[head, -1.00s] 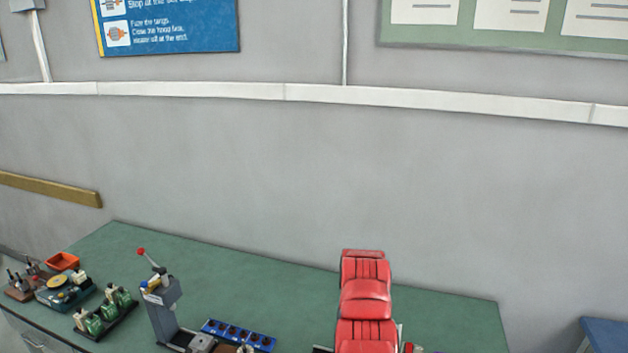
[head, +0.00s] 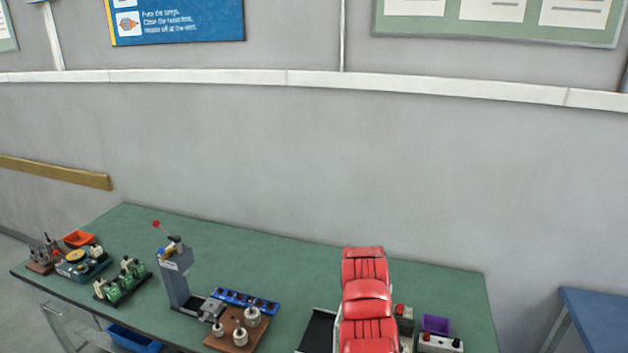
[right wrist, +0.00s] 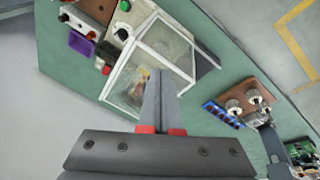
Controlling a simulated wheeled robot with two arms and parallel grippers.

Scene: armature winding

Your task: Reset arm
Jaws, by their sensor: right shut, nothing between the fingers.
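My right gripper (right wrist: 163,78) is shut and empty in the right wrist view, its two fingers side by side. It is over a white-framed, clear-sided enclosure (right wrist: 160,48) on the green bench; the gap between them cannot be judged. The fingers hide part of the enclosure. In the head view my red right arm rises at the lower centre-right and covers part of the bench, and its gripper cannot be made out. A grey lever press (head: 176,280) with a red-knobbed handle stands left of it. My left gripper is in neither current view.
The bench (head: 250,250) holds a blue slotted strip (head: 246,301), a brown board with metal parts (head: 228,342), green coil units (head: 122,282), an orange tray (head: 79,239) and a purple bin (head: 435,325). The back of the bench is clear. A blue table (head: 598,315) stands at right.

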